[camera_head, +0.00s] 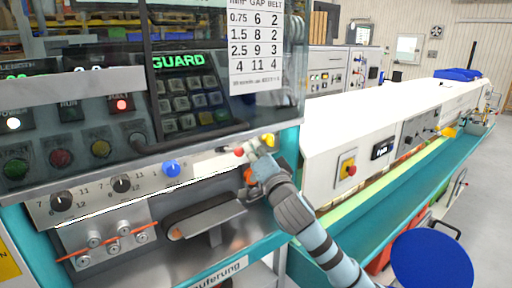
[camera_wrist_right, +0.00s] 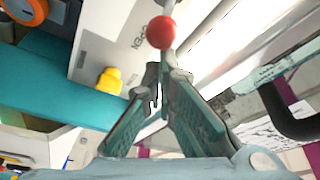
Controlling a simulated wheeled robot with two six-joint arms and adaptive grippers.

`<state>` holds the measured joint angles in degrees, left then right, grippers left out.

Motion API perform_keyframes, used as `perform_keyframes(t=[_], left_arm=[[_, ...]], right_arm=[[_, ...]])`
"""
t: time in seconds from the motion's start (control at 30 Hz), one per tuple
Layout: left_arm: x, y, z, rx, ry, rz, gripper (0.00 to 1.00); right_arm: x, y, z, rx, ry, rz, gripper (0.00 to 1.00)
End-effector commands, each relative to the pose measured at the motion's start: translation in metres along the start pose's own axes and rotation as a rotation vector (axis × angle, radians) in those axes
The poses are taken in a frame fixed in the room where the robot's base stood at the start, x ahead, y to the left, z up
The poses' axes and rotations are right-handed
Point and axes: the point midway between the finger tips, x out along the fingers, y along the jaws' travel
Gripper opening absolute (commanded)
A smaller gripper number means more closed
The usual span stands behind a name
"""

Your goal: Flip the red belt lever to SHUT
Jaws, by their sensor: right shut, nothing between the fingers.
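The red belt lever ends in a red ball (camera_head: 238,152) at the right end of the machine's front panel, below the glass guard. In the right wrist view the red ball (camera_wrist_right: 161,32) is just beyond my fingertips, with a grey stem partly visible. My right gripper (camera_head: 252,157) is shut and empty beside the ball. Its fingers (camera_wrist_right: 158,78) meet in the right wrist view; I cannot tell whether they touch the lever. Lettering that looks like OPEN is upside down on the panel near the ball. My left gripper is not in view.
A yellow knob (camera_head: 268,140) is close by my right gripper, and an orange round part (camera_head: 249,176) is just below it. A blue knob (camera_head: 171,168) and black dials (camera_head: 121,184) line the panel. A small belt (camera_head: 203,212) runs beneath. A blue stool (camera_head: 432,258) stands at right.

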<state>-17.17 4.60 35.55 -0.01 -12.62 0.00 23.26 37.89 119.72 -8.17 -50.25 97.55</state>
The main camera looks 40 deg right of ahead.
Motion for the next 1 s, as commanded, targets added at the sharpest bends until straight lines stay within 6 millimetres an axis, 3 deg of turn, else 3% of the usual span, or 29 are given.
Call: perform_keyframes(t=[0.6, 1.0], left_arm=[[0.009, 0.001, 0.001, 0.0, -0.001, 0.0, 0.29], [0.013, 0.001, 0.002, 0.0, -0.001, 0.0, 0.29]], right_arm=[[-0.015, -0.014, 0.021, -0.052, 0.258, 0.163, 0.0], [-0.019, -0.019, 0.026, -0.058, 0.268, 0.167, 0.0]])
